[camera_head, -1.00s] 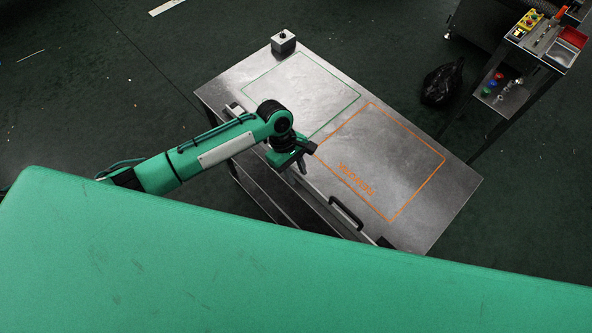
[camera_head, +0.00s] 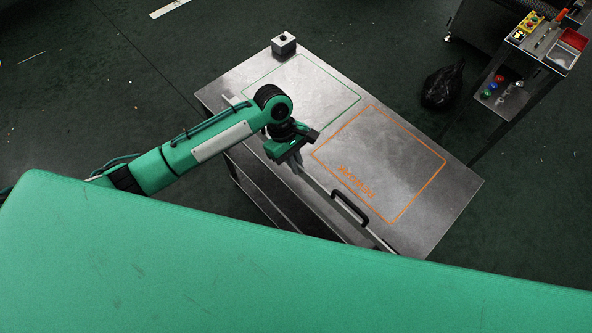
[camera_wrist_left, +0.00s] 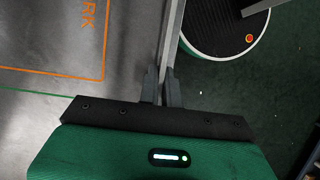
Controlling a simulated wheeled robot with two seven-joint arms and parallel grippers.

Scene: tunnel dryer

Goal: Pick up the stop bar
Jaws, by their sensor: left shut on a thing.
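The stop bar (camera_head: 325,190) is a long thin grey bar running along the near edge of the steel table (camera_head: 440,215). My left gripper (camera_head: 298,163) is at the near edge and is shut on the bar. In the left wrist view, the bar (camera_wrist_left: 174,35) runs away from between the two dark fingers (camera_wrist_left: 161,88). A black handle (camera_head: 350,207) shows along the near edge, to the right of the gripper. My left forearm and wrist hide part of the edge. I cannot tell how high the bar is above the table. My right gripper is not in view.
The tabletop has green (camera_head: 330,75) and orange (camera_head: 425,185) outlined areas, both empty. A stand with controls (camera_head: 540,45) and a black bag (camera_head: 442,85) are beyond the table.

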